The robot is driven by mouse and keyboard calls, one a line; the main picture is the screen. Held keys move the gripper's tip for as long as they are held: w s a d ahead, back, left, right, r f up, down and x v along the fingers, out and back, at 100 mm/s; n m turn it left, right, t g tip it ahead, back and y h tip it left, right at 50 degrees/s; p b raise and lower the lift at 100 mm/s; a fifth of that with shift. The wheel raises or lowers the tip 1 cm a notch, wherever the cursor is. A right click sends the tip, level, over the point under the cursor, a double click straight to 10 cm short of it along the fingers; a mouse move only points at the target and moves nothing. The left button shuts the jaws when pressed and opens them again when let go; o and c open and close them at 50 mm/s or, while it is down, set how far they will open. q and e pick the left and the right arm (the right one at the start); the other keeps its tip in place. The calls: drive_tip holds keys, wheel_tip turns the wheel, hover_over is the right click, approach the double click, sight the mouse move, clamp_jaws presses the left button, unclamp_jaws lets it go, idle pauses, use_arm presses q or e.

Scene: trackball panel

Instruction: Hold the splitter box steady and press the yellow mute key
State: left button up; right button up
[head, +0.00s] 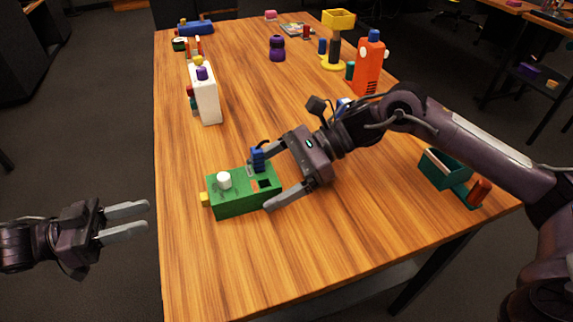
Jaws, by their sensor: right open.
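The splitter box looks to be the green box (243,203) near the table's front left. It has a white knob (224,180) and a blue part (257,159) on top. A yellow key (205,199) sticks out of its left end. My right gripper (268,180) is open at the box's right end, one finger at the far side and one at the near side. I cannot tell whether they touch it. My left gripper (146,216) is open and empty, left of the table edge, apart from the yellow key and pointing toward it.
A white box with coloured parts (206,98) stands behind the green box. An orange box (369,66), a yellow-and-black stand (334,45) and a purple object (277,48) are further back. A dark green open box (443,170) is at the right. The table's front is clear.

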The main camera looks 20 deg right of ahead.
drive_tip(key=shift+x, duration=1.6)
use_arm(q)
drive_tip(key=shift+c, duration=0.3)
use_arm(e)
drive_tip(key=shift+r, duration=0.1)
drive_tip(key=c, duration=1.1)
use_arm(q)
clamp_jaws()
